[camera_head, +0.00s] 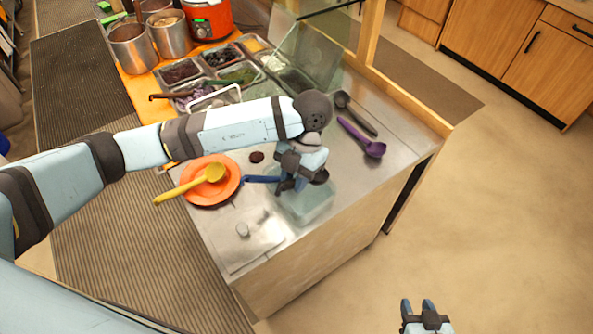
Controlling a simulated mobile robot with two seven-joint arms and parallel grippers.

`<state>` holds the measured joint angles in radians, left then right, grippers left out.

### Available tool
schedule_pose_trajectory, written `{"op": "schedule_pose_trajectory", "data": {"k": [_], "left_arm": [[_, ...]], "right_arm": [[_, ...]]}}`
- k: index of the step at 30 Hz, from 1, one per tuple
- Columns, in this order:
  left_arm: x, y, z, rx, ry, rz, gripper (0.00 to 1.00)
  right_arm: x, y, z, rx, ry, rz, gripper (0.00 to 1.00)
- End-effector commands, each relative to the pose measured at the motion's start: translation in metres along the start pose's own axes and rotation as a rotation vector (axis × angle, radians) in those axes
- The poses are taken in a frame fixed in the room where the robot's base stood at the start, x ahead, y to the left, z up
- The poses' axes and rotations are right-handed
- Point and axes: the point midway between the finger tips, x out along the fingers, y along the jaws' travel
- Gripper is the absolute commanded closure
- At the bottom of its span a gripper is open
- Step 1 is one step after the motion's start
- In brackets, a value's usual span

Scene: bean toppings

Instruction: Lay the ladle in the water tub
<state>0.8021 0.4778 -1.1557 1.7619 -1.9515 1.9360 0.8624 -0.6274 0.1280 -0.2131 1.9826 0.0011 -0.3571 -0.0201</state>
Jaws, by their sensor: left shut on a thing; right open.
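My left gripper (288,181) is shut on a blue ladle (259,179), whose handle sticks out to the left. The far part of the ladle is mostly hidden by the gripper. The gripper and ladle are over the clear water tub (306,206) on the steel counter. I cannot tell whether the ladle touches the tub. My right gripper (418,304) is open and empty at the bottom edge of the view, beyond the counter over the floor.
A yellow ladle (213,174) lies on an orange plate (231,190) left of the tub. A purple ladle (374,149) and a black ladle (343,100) lie on the counter to the right. Topping trays (237,74) and steel pots (130,50) stand at the back.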

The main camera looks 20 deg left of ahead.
Motion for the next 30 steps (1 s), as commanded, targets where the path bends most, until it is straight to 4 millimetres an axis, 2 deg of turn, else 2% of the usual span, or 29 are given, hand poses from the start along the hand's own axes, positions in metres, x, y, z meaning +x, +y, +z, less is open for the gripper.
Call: {"op": "schedule_pose_trajectory", "data": {"k": [8, 24, 30], "left_arm": [[0.016, -0.001, 0.006, -0.006, 0.001, -0.003, 1.0], [0.079, 0.0, 0.03, -0.004, 0.0, -0.002, 1.0], [0.089, -0.001, 0.034, -0.004, -0.001, -0.002, 1.0]], "right_arm": [[0.007, 0.0, 0.009, 0.0, 0.0, -0.002, 0.57], [0.033, -0.007, 0.04, 0.001, 0.002, -0.021, 0.57], [0.037, -0.01, 0.045, 0.0, 0.001, -0.03, 0.57]]}}
